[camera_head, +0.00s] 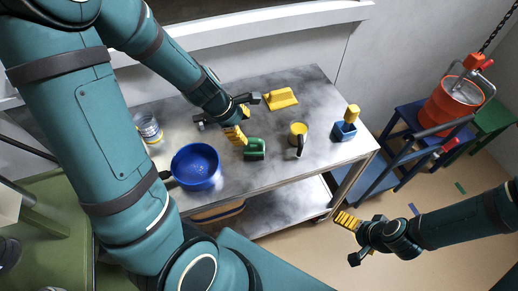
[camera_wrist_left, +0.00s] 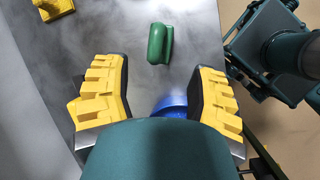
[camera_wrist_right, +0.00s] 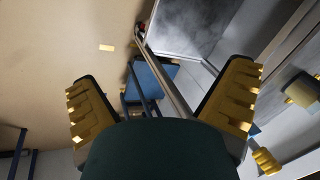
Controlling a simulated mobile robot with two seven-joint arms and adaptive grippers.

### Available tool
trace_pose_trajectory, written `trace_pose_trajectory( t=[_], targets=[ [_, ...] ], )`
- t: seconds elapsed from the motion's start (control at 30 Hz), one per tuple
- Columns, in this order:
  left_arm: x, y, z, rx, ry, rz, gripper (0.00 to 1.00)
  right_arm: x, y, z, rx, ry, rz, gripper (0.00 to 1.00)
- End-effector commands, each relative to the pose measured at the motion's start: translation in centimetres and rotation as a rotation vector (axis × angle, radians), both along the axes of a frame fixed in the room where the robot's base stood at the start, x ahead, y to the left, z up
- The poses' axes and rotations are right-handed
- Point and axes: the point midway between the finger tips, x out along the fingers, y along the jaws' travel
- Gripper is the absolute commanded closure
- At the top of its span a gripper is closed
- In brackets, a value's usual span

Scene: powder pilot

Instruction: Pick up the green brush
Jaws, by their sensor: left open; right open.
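The green brush (camera_head: 254,149) lies on the grey metal table near its front middle. It also shows in the left wrist view (camera_wrist_left: 160,44), beyond and between the fingertips. My left gripper (camera_head: 240,122) is open and empty above the table, just behind and left of the brush in the head view. The brush looks apart from both fingers (camera_wrist_left: 155,92). My right gripper (camera_head: 350,238) is open and empty, out over the floor in front of the table's right end. The right wrist view shows its spread yellow fingers (camera_wrist_right: 163,103) and no brush.
A blue bowl (camera_head: 195,166) stands left of the brush. A can (camera_head: 149,127), a yellow dustpan-like piece (camera_head: 280,98), a yellow cup (camera_head: 298,130) and a blue holder with a yellow-topped item (camera_head: 344,130) are also on the table (camera_head: 225,196).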

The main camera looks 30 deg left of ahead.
Motion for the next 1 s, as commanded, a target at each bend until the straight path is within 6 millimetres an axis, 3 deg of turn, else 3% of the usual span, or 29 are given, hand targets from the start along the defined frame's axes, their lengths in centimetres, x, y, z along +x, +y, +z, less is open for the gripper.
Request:
trace_pose_trajectory(
  t=[0.03,0.2,0.53,0.83,1.0],
  targets=[
    [0.3,-0.3,-1.5,-0.001,0.003,-0.001,0.42,0.0,0.0,-1.2,-0.002,0.001,0.0,0.0],
    [1.2,-0.9,-3.8,0.0,0.002,-0.001,0.42,-0.1,0.1,-2.9,-0.004,0.004,0.002,0.0],
    [2.0,-1.3,-5.3,0.0,0.001,0.0,0.42,-0.5,0.2,-3.9,-0.001,0.014,0.009,0.0],
    [3.6,-2.1,-9.1,-0.001,0.002,-0.001,0.42,-1.3,0.3,-6.3,0.002,0.032,0.023,0.0],
    [3.8,-2.2,-9.3,0.0,0.0,0.0,0.42,-1.4,0.3,-6.3,0.003,0.033,0.025,0.0]
  ],
)
